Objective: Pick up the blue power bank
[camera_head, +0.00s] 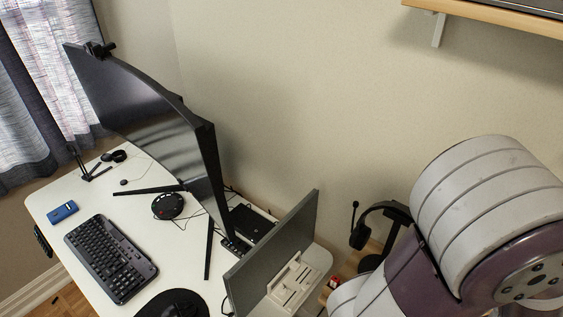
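The blue power bank (63,211) lies flat on the white desk (189,248), near the desk's left end. It is left of and a little behind the black keyboard (110,259). Nothing touches it or covers it. Part of one of my arms fills the lower right of the head view, far from the power bank. Neither gripper shows in this view.
A large curved monitor (160,125) stands over the desk's back side. A second screen (272,252) stands at the right end. A black round device (168,206) and a dark mouse pad (172,306) lie on the desk. A headset (379,222) hangs on the right.

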